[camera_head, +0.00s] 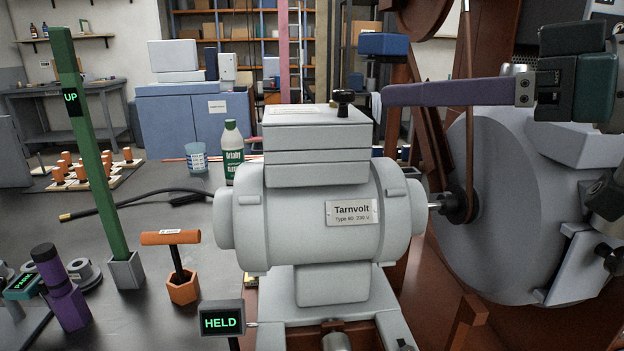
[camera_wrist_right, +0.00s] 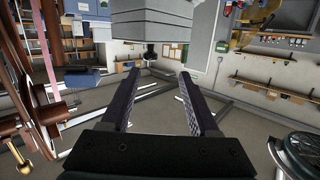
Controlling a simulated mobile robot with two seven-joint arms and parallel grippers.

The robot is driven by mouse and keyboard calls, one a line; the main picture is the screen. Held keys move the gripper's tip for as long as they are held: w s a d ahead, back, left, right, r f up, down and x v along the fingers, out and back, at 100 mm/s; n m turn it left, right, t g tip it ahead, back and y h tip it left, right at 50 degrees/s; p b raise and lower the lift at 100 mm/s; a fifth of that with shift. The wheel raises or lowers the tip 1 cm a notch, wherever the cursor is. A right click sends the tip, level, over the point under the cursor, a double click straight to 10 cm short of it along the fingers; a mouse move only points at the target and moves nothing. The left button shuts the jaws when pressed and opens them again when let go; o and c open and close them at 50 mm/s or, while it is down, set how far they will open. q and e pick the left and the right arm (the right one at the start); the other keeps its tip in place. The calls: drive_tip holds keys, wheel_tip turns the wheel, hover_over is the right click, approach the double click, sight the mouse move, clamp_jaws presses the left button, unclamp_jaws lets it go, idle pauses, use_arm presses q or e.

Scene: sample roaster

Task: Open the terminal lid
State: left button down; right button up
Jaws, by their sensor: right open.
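The grey Tarnvolt motor (camera_head: 310,230) stands at the middle of the head view. Its terminal box on top carries a grey lid (camera_head: 318,132), which lies flat and looks closed. A black knob (camera_head: 343,97) stands up at the lid's right side. My right gripper (camera_head: 386,95) reaches in from the right at knob height, its purple fingers pointing left and stopping just short of the knob. In the right wrist view the fingers (camera_wrist_right: 160,72) are apart with nothing between them. The knob (camera_wrist_right: 150,51) appears just beyond the tips, clear of both. My left gripper does not show.
A large grey drum (camera_head: 505,190) and brown frame stand close on the right. A HELD display (camera_head: 222,321) stands in front. Left on the dark bench are a green UP post (camera_head: 90,150), an orange T-handle (camera_head: 170,238) and a purple cylinder (camera_head: 60,285). A bottle (camera_head: 232,150) stands behind.

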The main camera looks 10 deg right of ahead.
sight(353, 92)
use_arm(q)
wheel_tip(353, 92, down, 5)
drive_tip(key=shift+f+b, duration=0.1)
drive_tip(key=shift+b, duration=1.15)
use_arm(e)
drive_tip(key=shift+t+y, duration=0.7)
drive_tip(key=x, duration=0.6)
drive_tip(key=w+d+f+x, duration=0.1)
drive_tip(key=x, duration=0.3)
drive_tip(key=shift+w+d, duration=0.1)
drive_tip(key=shift+w, duration=0.05)
clamp_jaws()
